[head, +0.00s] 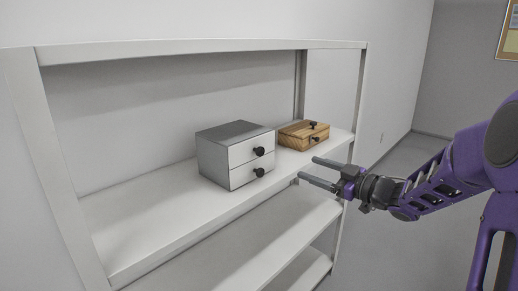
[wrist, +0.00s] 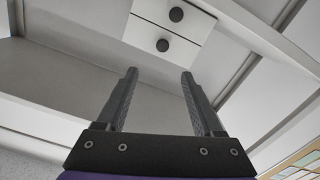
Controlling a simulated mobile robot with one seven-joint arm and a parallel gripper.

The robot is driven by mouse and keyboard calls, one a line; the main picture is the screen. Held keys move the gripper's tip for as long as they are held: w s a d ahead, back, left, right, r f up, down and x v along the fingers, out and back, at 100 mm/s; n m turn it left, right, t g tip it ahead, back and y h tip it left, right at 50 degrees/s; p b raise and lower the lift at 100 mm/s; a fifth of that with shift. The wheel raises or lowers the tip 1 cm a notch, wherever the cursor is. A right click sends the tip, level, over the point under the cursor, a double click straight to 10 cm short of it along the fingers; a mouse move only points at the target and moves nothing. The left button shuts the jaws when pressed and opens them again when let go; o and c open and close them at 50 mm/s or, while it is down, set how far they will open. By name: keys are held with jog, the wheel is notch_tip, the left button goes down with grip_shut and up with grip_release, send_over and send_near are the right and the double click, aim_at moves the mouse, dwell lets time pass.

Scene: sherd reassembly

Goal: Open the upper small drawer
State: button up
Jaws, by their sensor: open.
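A small grey cabinet (head: 218,159) with two white-fronted drawers stands on the shelf in the head view. The upper small drawer (head: 243,152) has a round black knob (head: 260,151) and looks closed. The lower drawer (head: 243,175) below it has a similar knob (head: 259,172) and also looks closed. The wrist view shows the white fronts (wrist: 143,32) and both knobs at the top, beyond my fingers. My gripper (head: 309,169) is open and empty, in front of the shelf and to the right of the knobs. It is apart from them. Its two fingers also show in the wrist view (wrist: 159,75).
A small wooden box (head: 300,136) with dark knobs stands right of the cabinet. The white shelf board (head: 150,227) is bare to the left. Shelf posts (head: 62,170) and a top rail (head: 200,46) frame the space. A lower shelf (head: 240,245) lies beneath.

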jog(key=b, duration=0.1)
send_near(262, 153)
jog(key=shift+m, duration=0.3)
jog(key=x, duration=0.9)
jog(key=shift+r, duration=0.1)
grip_shut()
dwell(1.0)
